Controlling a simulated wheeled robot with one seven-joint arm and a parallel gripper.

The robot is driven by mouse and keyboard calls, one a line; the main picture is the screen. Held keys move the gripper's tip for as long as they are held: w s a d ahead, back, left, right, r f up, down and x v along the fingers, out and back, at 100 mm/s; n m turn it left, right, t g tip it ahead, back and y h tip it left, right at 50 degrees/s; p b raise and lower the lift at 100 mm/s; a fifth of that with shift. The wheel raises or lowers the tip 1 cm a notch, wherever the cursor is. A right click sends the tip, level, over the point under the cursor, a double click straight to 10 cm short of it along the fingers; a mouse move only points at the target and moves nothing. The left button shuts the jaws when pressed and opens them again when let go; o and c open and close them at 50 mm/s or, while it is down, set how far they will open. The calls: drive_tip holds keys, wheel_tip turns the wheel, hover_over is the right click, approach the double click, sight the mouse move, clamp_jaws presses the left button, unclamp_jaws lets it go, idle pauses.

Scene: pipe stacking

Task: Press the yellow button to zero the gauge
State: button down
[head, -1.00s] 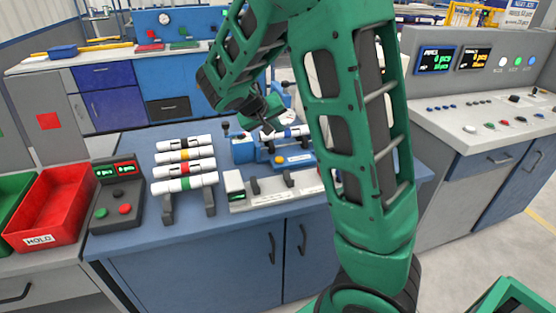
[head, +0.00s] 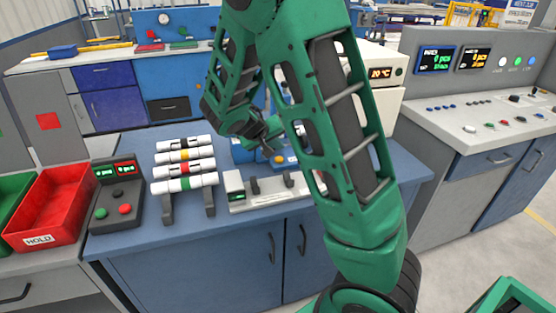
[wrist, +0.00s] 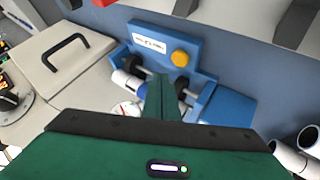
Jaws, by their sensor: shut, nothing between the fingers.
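The yellow button (head: 278,160) sits on the front of a blue fixture (head: 240,153) on the blue workbench. The wrist view shows the button (wrist: 181,58) as a round knob beside a white label. My gripper (wrist: 163,82) is shut and empty, its fingers pointing toward the fixture, just short of the button in that picture. Contact is not visible. In the head view my gripper (head: 274,136) is just above the fixture, partly hidden by my arm. A white pipe with a blue band (wrist: 125,82) lies in the fixture. A round white gauge (wrist: 126,109) is partly visible next to it.
A rack of several banded white pipes (head: 185,165) stands left of the fixture. A black control box (head: 117,212) and a red bin (head: 48,203) are further left. A light box with a black handle (wrist: 65,55) is near the fixture.

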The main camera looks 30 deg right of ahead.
sight(277, 160)
drive_tip(key=shift+f, duration=1.05)
drive_tip(key=shift+f, duration=0.1)
idle(1.3)
drive_tip(key=shift+f, duration=0.25)
drive_tip(key=shift+f, duration=0.45)
idle(0.7)
drive_tip(key=shift+r, duration=0.95)
drive_tip(key=shift+r, duration=2.5)
